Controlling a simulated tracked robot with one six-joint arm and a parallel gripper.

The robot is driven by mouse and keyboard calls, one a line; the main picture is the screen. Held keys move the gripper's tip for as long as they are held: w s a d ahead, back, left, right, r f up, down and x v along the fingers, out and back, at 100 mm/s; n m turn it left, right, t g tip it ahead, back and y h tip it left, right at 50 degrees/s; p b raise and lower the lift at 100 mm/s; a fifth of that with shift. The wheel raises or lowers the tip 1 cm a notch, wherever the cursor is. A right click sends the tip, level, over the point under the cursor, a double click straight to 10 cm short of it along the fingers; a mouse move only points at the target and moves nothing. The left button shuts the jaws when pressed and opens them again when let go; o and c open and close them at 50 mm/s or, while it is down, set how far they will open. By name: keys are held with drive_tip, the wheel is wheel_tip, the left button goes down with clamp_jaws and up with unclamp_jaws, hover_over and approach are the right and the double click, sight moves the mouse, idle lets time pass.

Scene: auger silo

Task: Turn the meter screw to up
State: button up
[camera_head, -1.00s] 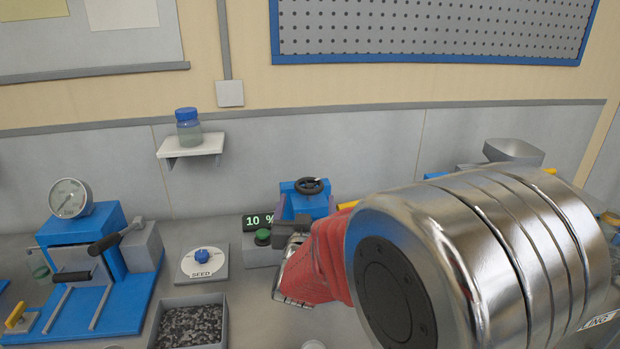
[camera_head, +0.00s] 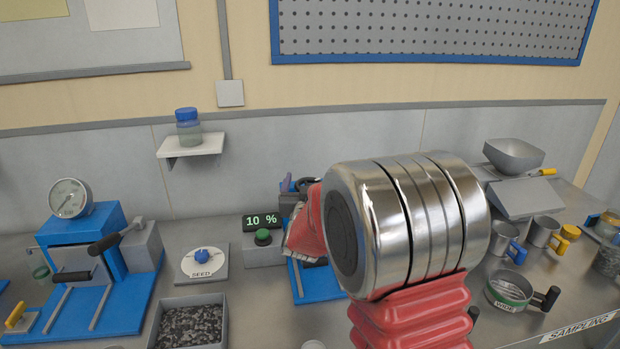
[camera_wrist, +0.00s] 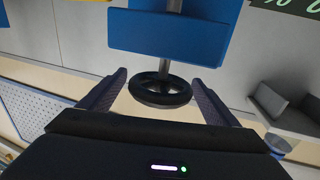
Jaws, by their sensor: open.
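The meter screw appears to be the black handwheel (camera_wrist: 160,90) on a metal shaft under a blue block (camera_wrist: 170,38) in the wrist view. In the head view, only part of the wheel (camera_head: 309,182) shows behind my arm, on top of the blue machine (camera_head: 318,286). My gripper (camera_wrist: 158,77) is open, with one finger on each side of the wheel in the wrist view. I cannot tell whether they touch it. In the head view, my arm hides most of the gripper. The display (camera_head: 262,221) beside the machine reads 10 %.
A green button (camera_head: 263,237) sits under the display. A SEED dial (camera_head: 202,262) and a tray of dark grains (camera_head: 190,318) are left of the machine. A blue press with gauge (camera_head: 85,262) stands farther left. Cups (camera_head: 541,232) and a sieve (camera_head: 508,292) stand at the right.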

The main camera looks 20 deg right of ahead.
drive_tip(key=shift+x, duration=1.25)
drive_tip(key=shift+c, duration=0.3)
drive_tip(key=c, duration=1)
drive_tip(key=shift+s+d+m+g+h, duration=0.1)
drive_tip(key=shift+m+g+h, duration=0.55)
drive_tip(key=shift+h, duration=0.35)
drive_tip(key=shift+s+d+f+m+g+h, duration=0.15)
drive_tip(key=shift+m+g+h, duration=0.45)
drive_tip(key=shift+h, duration=0.3)
drive_tip(key=shift+s+d+m+g+h, duration=0.2)
drive_tip(key=shift+d+m+g+h, duration=0.05)
drive_tip(key=shift+m+g+h, duration=0.7)
drive_tip(key=shift+s+d+m+g+h, duration=0.2)
drive_tip(key=shift+m+g+h, duration=0.7)
drive_tip(key=shift+g, duration=0.1)
